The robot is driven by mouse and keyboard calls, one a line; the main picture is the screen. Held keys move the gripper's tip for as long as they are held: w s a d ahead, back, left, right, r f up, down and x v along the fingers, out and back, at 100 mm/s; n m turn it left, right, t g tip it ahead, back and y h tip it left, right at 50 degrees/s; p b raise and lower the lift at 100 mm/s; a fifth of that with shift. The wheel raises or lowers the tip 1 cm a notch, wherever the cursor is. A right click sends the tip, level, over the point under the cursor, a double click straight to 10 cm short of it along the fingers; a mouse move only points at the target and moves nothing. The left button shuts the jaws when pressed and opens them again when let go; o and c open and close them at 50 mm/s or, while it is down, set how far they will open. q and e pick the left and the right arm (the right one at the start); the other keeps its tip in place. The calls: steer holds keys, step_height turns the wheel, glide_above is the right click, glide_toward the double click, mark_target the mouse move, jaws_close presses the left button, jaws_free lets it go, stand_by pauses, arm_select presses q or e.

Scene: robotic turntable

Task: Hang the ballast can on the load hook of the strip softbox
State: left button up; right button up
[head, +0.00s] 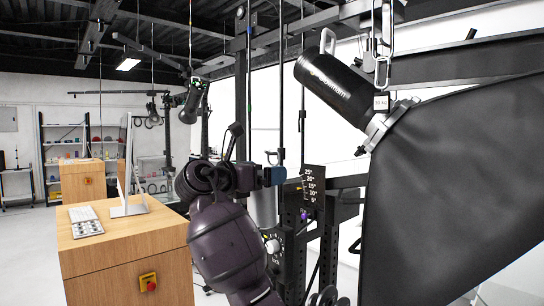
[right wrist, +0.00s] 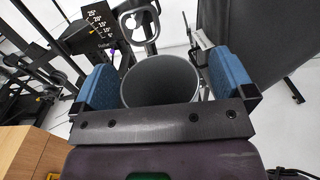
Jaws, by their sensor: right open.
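The strip softbox (head: 460,190) is a large black fabric shape filling the right of the head view, with a black cylindrical lamp head (head: 338,88) on its upper end. A metal hook or clip (head: 382,70) with a small dark tag hangs in front of the lamp head; I cannot tell surely that it is the load hook. The grey ballast can (right wrist: 160,82) stands between the blue pads of my right gripper (right wrist: 164,72) in the right wrist view, its loop handle (right wrist: 154,22) beyond. The jaws are open around it, with narrow gaps. In the head view my right gripper (head: 262,177) partly hides the can (head: 264,207). My left gripper is out of view.
A black upright stand with an angle scale (head: 312,185) and a knob (head: 273,246) is close beside my right gripper. A wooden desk (head: 130,250) with a red button stands at left. Shelves line the back wall. White floor lies open at far left.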

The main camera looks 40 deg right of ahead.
steer(key=shift+f, duration=0.1)
steer(key=a+b, duration=0.2)
steer(key=a, duration=0.8)
steer(key=shift+s+a, duration=0.4)
steer(key=shift+s, duration=0.05)
